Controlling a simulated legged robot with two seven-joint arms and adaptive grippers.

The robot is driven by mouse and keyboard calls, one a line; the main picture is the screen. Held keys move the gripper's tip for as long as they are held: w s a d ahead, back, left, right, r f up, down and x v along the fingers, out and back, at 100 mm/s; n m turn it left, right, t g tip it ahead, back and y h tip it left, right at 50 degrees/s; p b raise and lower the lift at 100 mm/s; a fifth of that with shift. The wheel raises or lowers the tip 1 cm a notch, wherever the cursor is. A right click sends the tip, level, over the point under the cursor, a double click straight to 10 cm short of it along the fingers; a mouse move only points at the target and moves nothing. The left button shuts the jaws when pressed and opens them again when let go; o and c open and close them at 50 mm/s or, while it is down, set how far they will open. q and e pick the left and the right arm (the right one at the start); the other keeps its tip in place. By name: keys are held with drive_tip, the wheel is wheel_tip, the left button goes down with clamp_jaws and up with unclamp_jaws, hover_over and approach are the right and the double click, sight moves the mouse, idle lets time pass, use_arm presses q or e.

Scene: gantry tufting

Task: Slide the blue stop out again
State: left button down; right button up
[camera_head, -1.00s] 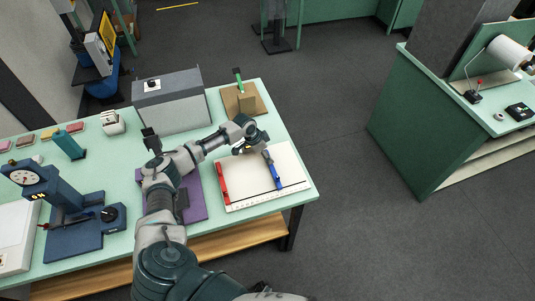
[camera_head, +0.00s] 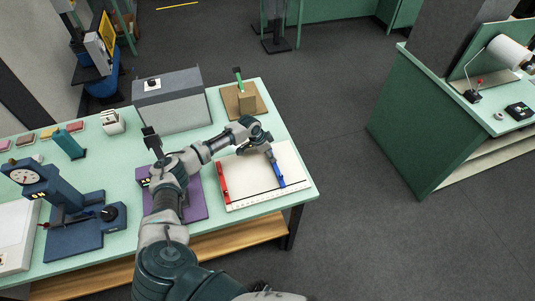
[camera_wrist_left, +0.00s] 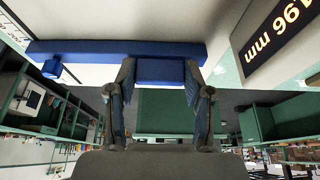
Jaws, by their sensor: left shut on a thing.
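The blue stop (camera_head: 277,173) is a long bar lying across the right half of the white board (camera_head: 252,172). My left gripper (camera_head: 269,154) is at the far end of this stop. In the left wrist view, the stop's long blue bar (camera_wrist_left: 110,49) crosses the top, and my left gripper's two fingers (camera_wrist_left: 160,92) are shut on its blue block (camera_wrist_left: 160,71). The red stop (camera_head: 223,182) lies near the board's left edge, apart from the blue one. The right gripper is not in view.
A dark display with light digits and "mm" (camera_wrist_left: 278,38) shows in the wrist view. A grey box (camera_head: 172,103) and a wooden block with a green handle (camera_head: 246,101) stand behind. A purple mat (camera_head: 194,200) lies left of the board.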

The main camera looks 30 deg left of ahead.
use_arm(q)
drive_tip(key=w+d+b, duration=0.1)
drive_tip(key=w+d, duration=0.2)
drive_tip(key=w, duration=0.1)
drive_tip(key=w+d+b, duration=0.2)
drive_tip(key=w+d, duration=0.1)
drive_tip(key=shift+w+d, duration=0.2)
drive_tip(key=shift+w, duration=0.15)
drive_tip(key=shift+w+d+r, duration=0.1)
drive_tip(key=shift+d+r, duration=0.05)
drive_tip(key=shift+r, duration=0.1)
